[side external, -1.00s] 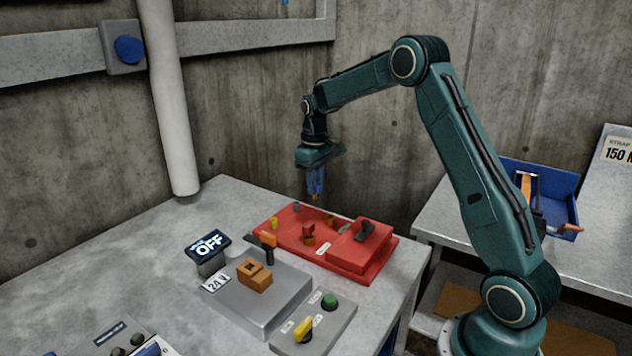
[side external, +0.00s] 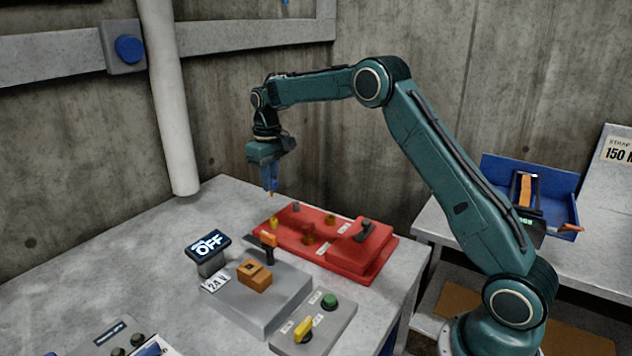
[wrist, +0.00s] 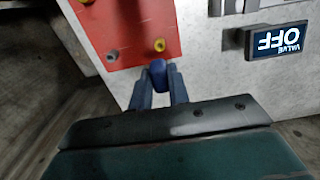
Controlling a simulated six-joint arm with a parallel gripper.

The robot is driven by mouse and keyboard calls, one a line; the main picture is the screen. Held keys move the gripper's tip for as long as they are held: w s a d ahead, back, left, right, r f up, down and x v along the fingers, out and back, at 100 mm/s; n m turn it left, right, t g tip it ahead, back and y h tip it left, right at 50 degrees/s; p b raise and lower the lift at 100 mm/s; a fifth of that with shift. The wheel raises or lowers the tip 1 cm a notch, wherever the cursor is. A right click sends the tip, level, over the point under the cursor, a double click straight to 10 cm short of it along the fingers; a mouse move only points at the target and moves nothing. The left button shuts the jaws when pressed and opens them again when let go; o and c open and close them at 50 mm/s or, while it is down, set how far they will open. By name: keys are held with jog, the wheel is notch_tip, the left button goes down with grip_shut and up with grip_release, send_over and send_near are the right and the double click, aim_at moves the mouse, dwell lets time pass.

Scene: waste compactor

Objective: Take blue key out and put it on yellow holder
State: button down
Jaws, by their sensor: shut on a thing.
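My gripper (side external: 270,187) is shut on a small blue thing, which I take to be the blue key (wrist: 158,74). In the wrist view its rounded blue end shows between my two fingers. My gripper holds it above the back left part of the red plate (side external: 285,238), apart from the plate. A yellow holder (wrist: 159,45) stands near a corner of the red plate, just beyond the key in the wrist view; it also shows in the side view (side external: 273,223). The key's lower end is too small to make out clearly.
A display reading OFF (side external: 208,244) and a grey box with an orange block (side external: 255,275) stand in front of the plate. A red raised block with a dark handle (side external: 364,234) is on the plate's right. A white pipe (side external: 170,100) rises behind left.

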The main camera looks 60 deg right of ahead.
jog(key=shift+f, duration=0.1)
jog(key=shift+f, duration=2.8)
jog(key=shift+f, duration=1.7)
dwell(1.3)
jog(key=c, duration=1.3)
grip_release()
jog(key=shift+r, duration=0.15)
jog(key=shift+c, duration=0.2)
jog(key=shift+r, duration=3.35)
